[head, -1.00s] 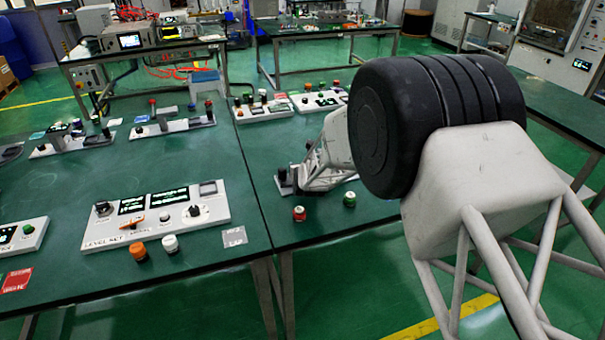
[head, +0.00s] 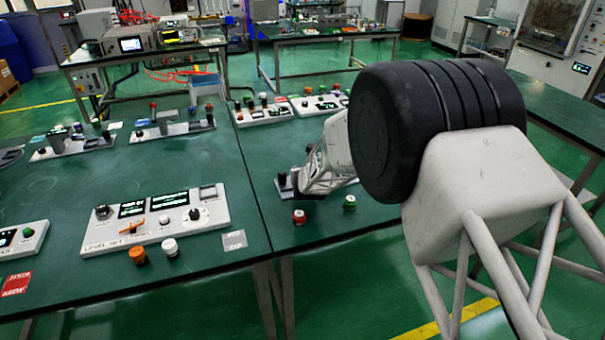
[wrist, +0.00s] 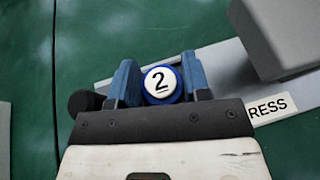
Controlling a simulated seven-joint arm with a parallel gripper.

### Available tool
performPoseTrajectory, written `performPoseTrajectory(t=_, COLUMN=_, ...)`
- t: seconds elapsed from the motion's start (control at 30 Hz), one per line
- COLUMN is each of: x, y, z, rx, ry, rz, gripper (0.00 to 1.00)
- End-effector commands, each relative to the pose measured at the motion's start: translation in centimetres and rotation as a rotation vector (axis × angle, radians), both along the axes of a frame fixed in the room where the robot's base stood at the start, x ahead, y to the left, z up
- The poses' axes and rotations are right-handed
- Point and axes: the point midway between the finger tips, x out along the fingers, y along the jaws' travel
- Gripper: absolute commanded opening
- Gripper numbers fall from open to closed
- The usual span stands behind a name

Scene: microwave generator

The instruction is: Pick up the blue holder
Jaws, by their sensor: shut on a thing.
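The blue holder (wrist: 161,85) shows in the wrist view as a round white face with a black underlined 2 and a blue rim. My gripper (wrist: 160,77) is shut on it, with one blue finger on each side. Whether the holder is clear of the surface below cannot be told. In the head view my gripper (head: 308,186) is low over the right-hand table, at a small panel. The holder is hidden there behind my arm.
A grey block (wrist: 280,35) stands on a light panel labelled "RESS" just right of my gripper. A red knob (head: 299,217) and a green knob (head: 349,203) stand on the table in front. The large control panel (head: 158,222) lies on the left table.

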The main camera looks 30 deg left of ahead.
Motion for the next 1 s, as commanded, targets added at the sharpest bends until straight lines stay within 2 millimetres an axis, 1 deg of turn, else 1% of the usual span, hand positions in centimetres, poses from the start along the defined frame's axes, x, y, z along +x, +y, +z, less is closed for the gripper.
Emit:
performPoseTrajectory(t=0.17, x=0.0, y=0.0, z=0.9, rx=0.001, ry=-0.002, rz=0.000, gripper=0.13)
performPoseTrajectory(t=0.27, x=0.0, y=0.0, z=1.8, rx=0.001, ry=-0.002, rz=0.000, gripper=0.13)
performPoseTrajectory(t=0.4, x=0.1, y=0.0, z=3.9, rx=0.003, ry=-0.001, rz=-0.001, gripper=0.13)
performPoseTrajectory(t=0.53, x=-1.2, y=-0.9, z=3.6, rx=0.001, ry=0.001, rz=0.000, gripper=0.13)
performPoseTrajectory(t=1.0, x=-6.6, y=-5.1, z=4.3, rx=0.001, ry=-0.002, rz=0.000, gripper=0.13)
